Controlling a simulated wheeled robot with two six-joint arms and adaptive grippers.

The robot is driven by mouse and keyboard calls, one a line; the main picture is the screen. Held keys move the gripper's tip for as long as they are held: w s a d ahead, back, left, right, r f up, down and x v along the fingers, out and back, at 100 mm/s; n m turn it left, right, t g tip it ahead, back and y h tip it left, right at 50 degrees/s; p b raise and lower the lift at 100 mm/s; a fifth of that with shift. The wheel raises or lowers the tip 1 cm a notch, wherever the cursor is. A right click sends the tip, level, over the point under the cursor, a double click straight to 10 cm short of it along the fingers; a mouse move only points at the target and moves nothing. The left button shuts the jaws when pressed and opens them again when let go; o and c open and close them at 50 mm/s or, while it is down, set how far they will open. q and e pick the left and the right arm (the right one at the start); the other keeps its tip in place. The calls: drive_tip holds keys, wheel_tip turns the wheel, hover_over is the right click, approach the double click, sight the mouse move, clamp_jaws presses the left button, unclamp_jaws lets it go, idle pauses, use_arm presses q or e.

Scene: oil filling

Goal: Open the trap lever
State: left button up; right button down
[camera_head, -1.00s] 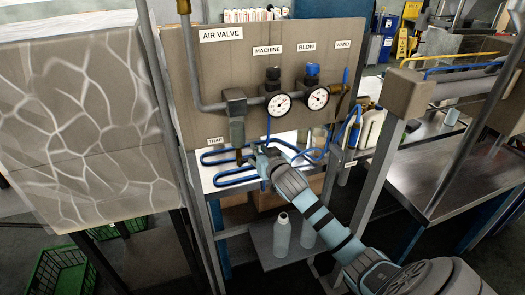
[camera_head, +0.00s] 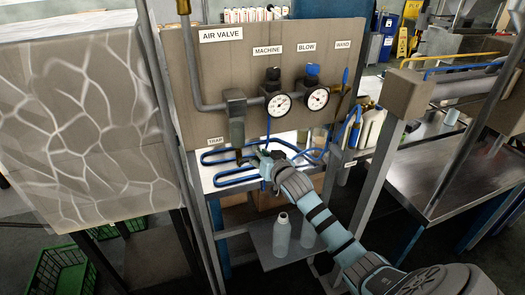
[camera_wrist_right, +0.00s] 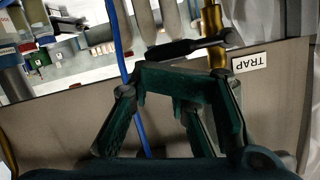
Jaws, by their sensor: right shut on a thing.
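The trap valve (camera_wrist_right: 213,32) is a brass fitting at the lower end of a grey pipe on the air valve panel. Its lever (camera_wrist_right: 185,48) is a dark handle, seen in the right wrist view running sideways from the brass body, just at my fingertips. The TRAP label (camera_head: 215,140) is on the panel's lower edge; it also shows upside down in the wrist view (camera_wrist_right: 249,62). My right gripper (camera_head: 257,157) is at the lever below the panel, shut on it, with the fingers (camera_wrist_right: 182,80) partly hiding the contact. My left gripper is not in view.
The panel (camera_head: 200,75) carries two gauges, a black knob and a blue knob. A blue hose (camera_head: 230,178) coils on the shelf behind my gripper. White bottles (camera_head: 281,236) stand on a lower shelf. A grey post (camera_head: 368,185) rises right of my arm.

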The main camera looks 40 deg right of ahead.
drive_tip(key=shift+f+m, duration=0.15)
drive_tip(key=shift+m, duration=0.15)
idle(1.2)
wheel_tip(320, 180, up, 4)
drive_tip(key=w+r+p, duration=0.1)
drive_tip(key=w+p, duration=0.1)
drive_tip(key=p, duration=0.2)
drive_tip(key=s+a, duration=0.2)
drive_tip(key=s, duration=0.7)
drive_tip(key=shift+r, duration=0.4)
